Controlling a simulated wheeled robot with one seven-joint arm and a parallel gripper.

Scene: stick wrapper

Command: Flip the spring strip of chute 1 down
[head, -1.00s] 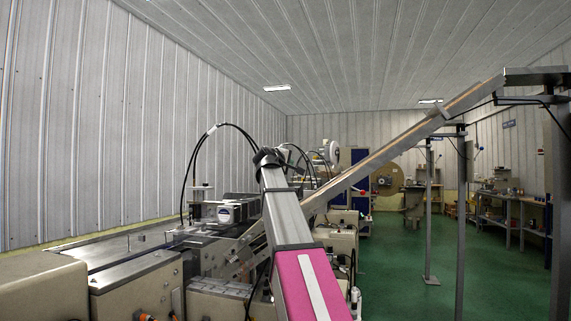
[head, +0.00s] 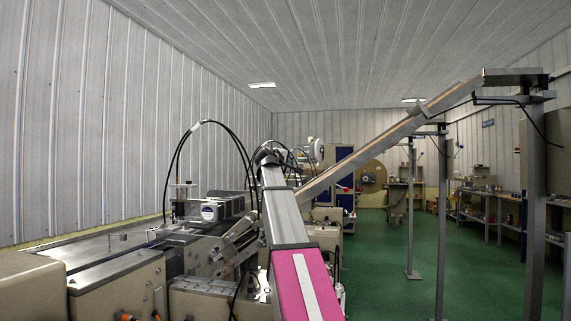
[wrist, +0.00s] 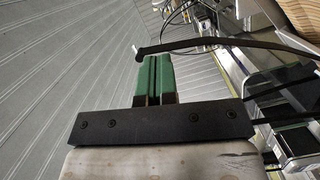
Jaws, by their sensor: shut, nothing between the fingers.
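My gripper (wrist: 153,78) has green fingers that are shut, side by side, with nothing between them. In the wrist view a thin dark strip or cable (wrist: 225,42) with a pale end crosses just beyond the fingertips and runs to the right. I cannot tell whether it touches them or whether it is the spring strip of chute 1. In the head view my arm reaches forward past the wrapping machine (head: 222,208), and my fingers are too small to make out. A long inclined chute (head: 385,140) slopes down from the right towards the machine. No chute number is readable.
Black cables (head: 238,143) arch above the machine left of my arm. Steel posts (head: 441,225) hold up the inclined chute on the right. Workbenches (head: 485,205) stand along the right wall. Green floor (head: 385,260) is open between the machine and the posts.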

